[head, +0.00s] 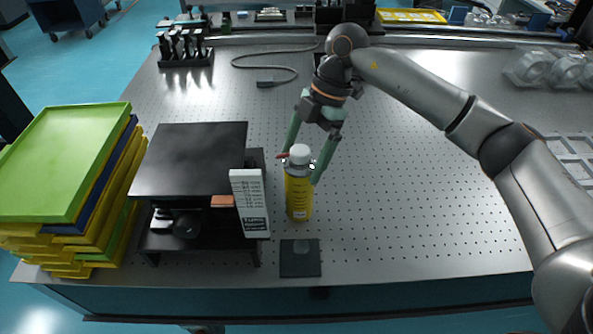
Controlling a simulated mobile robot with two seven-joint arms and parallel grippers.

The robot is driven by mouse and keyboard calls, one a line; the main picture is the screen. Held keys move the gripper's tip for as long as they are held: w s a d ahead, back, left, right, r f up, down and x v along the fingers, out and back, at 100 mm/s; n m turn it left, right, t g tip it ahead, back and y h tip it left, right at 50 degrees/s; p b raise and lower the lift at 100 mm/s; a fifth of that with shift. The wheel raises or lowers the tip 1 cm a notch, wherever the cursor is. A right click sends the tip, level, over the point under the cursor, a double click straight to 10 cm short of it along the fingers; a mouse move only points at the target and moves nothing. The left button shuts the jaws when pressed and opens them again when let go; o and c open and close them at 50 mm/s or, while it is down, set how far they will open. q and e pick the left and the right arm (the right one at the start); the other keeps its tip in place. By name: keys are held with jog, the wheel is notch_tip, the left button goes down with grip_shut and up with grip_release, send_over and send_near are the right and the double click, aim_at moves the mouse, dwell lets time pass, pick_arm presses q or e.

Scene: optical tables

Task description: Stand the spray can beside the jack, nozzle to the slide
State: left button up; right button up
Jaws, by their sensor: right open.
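The spray can (298,195) is yellow with a white top and stands upright on the perforated table. A small red nozzle piece at its top points left. My right gripper (301,168) has its green fingers apart, one on each side of the can's upper part; I cannot tell whether they touch it. A small dark square plate (300,264) with a rounded patch lies in front of the can. I cannot tell for sure which thing is the jack or the slide. My left gripper is not in view.
A black raised stand (190,160) is left of the can, with a white printed panel (250,203) at its right side. Stacked green and yellow trays (65,160) are at far left. A cable (270,60) lies behind. The table right of the can is clear.

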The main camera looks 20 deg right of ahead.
jog(key=v, duration=0.7)
jog(key=shift+r, duration=0.15)
dwell(1.8)
